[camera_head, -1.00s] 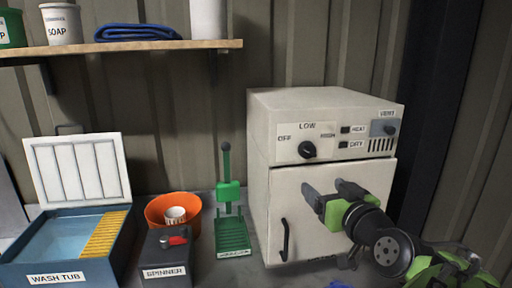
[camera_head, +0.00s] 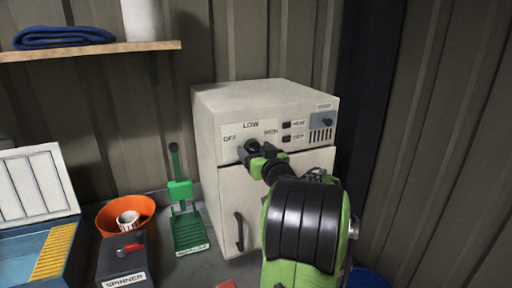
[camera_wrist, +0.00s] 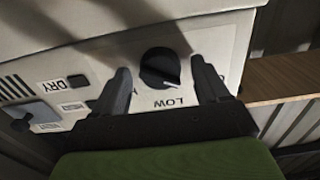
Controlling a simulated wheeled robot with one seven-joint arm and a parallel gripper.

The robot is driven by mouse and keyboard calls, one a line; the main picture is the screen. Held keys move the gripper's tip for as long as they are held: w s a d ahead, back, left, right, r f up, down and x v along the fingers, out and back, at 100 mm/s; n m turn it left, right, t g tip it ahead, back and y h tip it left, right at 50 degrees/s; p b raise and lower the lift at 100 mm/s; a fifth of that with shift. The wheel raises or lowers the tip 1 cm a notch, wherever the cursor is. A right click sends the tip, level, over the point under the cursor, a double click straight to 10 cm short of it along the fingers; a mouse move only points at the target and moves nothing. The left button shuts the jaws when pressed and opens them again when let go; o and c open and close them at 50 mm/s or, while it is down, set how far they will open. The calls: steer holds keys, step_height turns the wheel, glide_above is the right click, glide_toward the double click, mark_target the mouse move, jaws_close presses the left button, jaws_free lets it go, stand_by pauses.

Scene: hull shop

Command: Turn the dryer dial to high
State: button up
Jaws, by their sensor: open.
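The dryer (camera_head: 215,170) is a cream box with a control panel on its upper front. Its black dial (camera_head: 250,146) sits under the LOW label, with OFF to the left and HIGH to the right, partly covered. My gripper (camera_head: 258,152) is at the dial. In the wrist view, which is upside down, the open fingers (camera_wrist: 161,68) stand on either side of the dial (camera_wrist: 158,62), with gaps showing. The dial's white mark lies between LOW and the OFF side. The HIGH label is mostly hidden behind a finger there.
HEAT and DRY buttons (camera_head: 287,132) and a vent knob (camera_head: 326,121) are right of the dial. The door handle (camera_head: 239,231) is below. A green stand (camera_head: 188,212), orange bowl (camera_head: 112,217) and spinner (camera_head: 122,262) stand left. A shelf (camera_head: 90,52) is upper left.

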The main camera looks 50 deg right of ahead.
steer(key=c, duration=1)
steer(key=shift+c, duration=0.2)
